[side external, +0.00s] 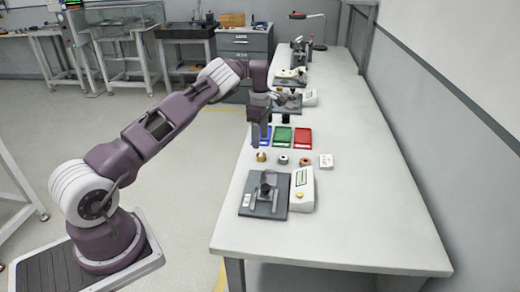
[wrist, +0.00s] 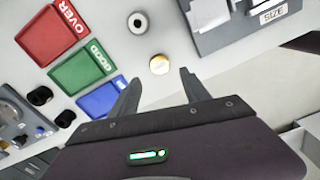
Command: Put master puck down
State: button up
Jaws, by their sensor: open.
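A small gold-coloured puck (side external: 261,156) sits on the bench, in front of the blue tray; I take it for the master puck. In the wrist view the gold puck (wrist: 159,64) lies just beyond my fingertips, centred between them. My gripper (side external: 256,143) is above the bench close to this puck, pointing down. In the wrist view my gripper (wrist: 160,81) is open, with nothing between its fingers. The puck appears to rest flat and apart from the fingers. The height of my fingertips over the bench is hard to tell.
Beside the puck stand a steel ring (side external: 283,159), a copper-coloured ring (side external: 305,161) and a white card (side external: 326,161). Blue (wrist: 103,100), green (wrist: 82,68) and red (wrist: 52,32) trays lie behind. A gauge stand (side external: 264,195) with a white readout box (side external: 301,188) is in front.

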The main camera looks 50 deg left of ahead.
notch_tip(320, 180, up, 16)
jog(key=s+d+m+t, duration=0.1)
jog(key=d+m, duration=0.1)
jog(key=d, duration=0.1)
jog(key=s+d+r+m+t+h, duration=0.1)
jog(key=s+d+r+m, duration=0.15)
jog(key=d+r, duration=0.2)
jog(key=s+d+r+m+t, duration=0.1)
jog(key=s+d+r+m, duration=0.1)
jog(key=s+d+r, duration=0.3)
jog(key=s+d+r+m, duration=0.6)
jog(key=s+d+m, duration=0.15)
jog(key=s, duration=0.35)
jog(key=s+d+f+m+t, duration=0.1)
jog(key=s+d+f+m, duration=0.1)
jog(key=s, duration=0.4)
jog(key=s+d+f+m, duration=0.2)
jog(key=s+d+m, duration=0.1)
jog(key=s, duration=0.3)
jog(key=s+d+f+m+t+y, duration=0.1)
jog(key=s+d+f+m, duration=0.1)
jog(key=s+m, duration=0.3)
jog(key=shift+s+d+t, duration=0.3)
jog(key=shift+s+d, duration=0.2)
jog(key=shift+d, duration=0.05)
